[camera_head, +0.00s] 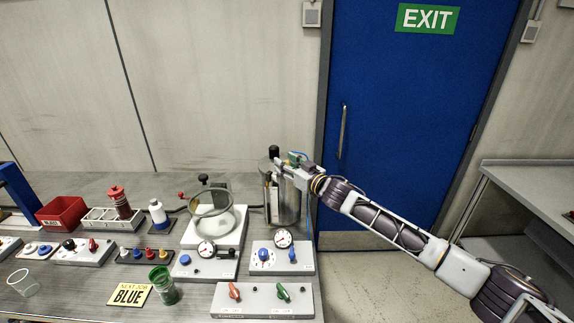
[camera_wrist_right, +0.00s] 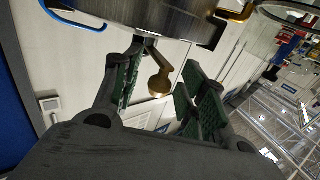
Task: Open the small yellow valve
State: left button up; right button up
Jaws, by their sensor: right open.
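A steel drum (camera_head: 287,207) stands at the back right end of the bench; its curved metal side fills the top of the wrist view (camera_wrist_right: 150,14). A small brass-yellow lever with a rounded end (camera_wrist_right: 159,82) sticks out below the drum in the wrist view and looks like the small yellow valve. My right gripper (camera_head: 283,170) is at the drum's upper part in the head view. In the wrist view the right gripper (camera_wrist_right: 166,66) is open, with one green-padded finger on each side of the lever and visible gaps. The valve is hidden in the head view. My left gripper is not in view.
A glass ring-shaped vessel (camera_head: 212,222) stands left of the drum. Gauge panels (camera_head: 283,262) and a panel with red and green handles (camera_head: 262,301) lie in front. A blue door (camera_head: 400,130) is behind my arm.

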grip_shut()
jog(key=shift+s+a+f, duration=0.15)
jog(key=shift+s+a, duration=0.05)
jog(key=shift+s, duration=0.05)
dwell(1.3)
jog(key=shift+c, duration=1.2)
grip_release()
jog(key=shift+o, duration=1.2)
jog(key=shift+a, duration=0.2)
jog(key=shift+w+d, duration=0.1)
jog(key=shift+w, duration=0.05)
jog(key=shift+d, duration=0.3)
jog(key=v, duration=1.1)
jog(key=shift+s, duration=0.4)
